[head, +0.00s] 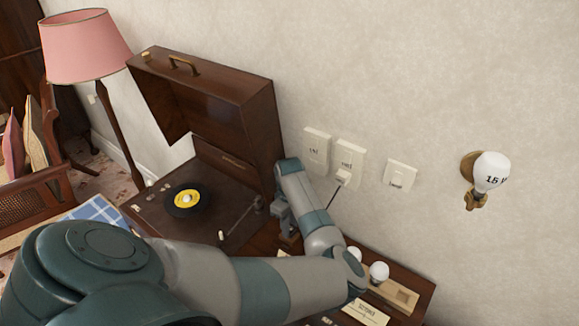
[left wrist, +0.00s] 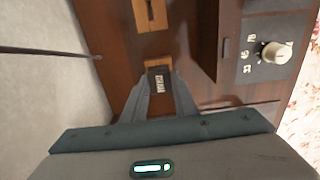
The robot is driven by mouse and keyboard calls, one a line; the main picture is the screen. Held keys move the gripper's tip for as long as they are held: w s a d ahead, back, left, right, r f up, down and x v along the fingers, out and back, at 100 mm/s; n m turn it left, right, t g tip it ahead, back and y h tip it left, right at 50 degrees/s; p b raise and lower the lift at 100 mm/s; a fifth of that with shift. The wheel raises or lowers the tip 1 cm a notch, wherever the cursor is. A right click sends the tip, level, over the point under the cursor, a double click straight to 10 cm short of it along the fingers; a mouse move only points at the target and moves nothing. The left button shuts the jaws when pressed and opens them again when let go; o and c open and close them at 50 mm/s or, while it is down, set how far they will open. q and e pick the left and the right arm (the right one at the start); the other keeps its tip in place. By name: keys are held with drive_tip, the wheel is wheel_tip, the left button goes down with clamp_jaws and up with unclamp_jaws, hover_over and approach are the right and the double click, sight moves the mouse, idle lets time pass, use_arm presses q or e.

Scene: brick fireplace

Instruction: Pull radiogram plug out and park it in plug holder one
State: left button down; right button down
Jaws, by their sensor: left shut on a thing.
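My left gripper (head: 284,230) reaches down beside the radiogram (head: 232,205). In the left wrist view its fingers (left wrist: 160,92) are shut on a small dark plug (left wrist: 159,80) with a pale label; I cannot read it. The plug is at the edge of a light wooden holder block (left wrist: 155,61); I cannot tell how far it sits in it. A second wooden block (left wrist: 150,15) with a dark slot lies beyond. On the wall are two socket plates (head: 316,147) (head: 351,153); a pale plug (head: 343,177) with a dark cord sits in the right one. My right gripper is out of view.
The raised lid (head: 215,105) stands behind the turntable. A wall switch (head: 400,176) and a bulb lamp (head: 490,172) are to the right. A wooden tray (head: 402,297) with bulbs and a card (head: 366,312) lie on the table. A dial panel (left wrist: 277,53) is right of the fingers.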

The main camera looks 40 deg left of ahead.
use_arm(q)
drive_tip(key=shift+f, duration=0.35)
drive_tip(key=c, duration=1.3)
unclamp_jaws()
drive_tip(key=shift+c, duration=0.2)
drive_tip(key=shift+r, duration=0.1)
wheel_tip(320, 180, up, 17)
drive_tip(key=b, duration=0.3)
drive_tip(key=shift+s, duration=0.1)
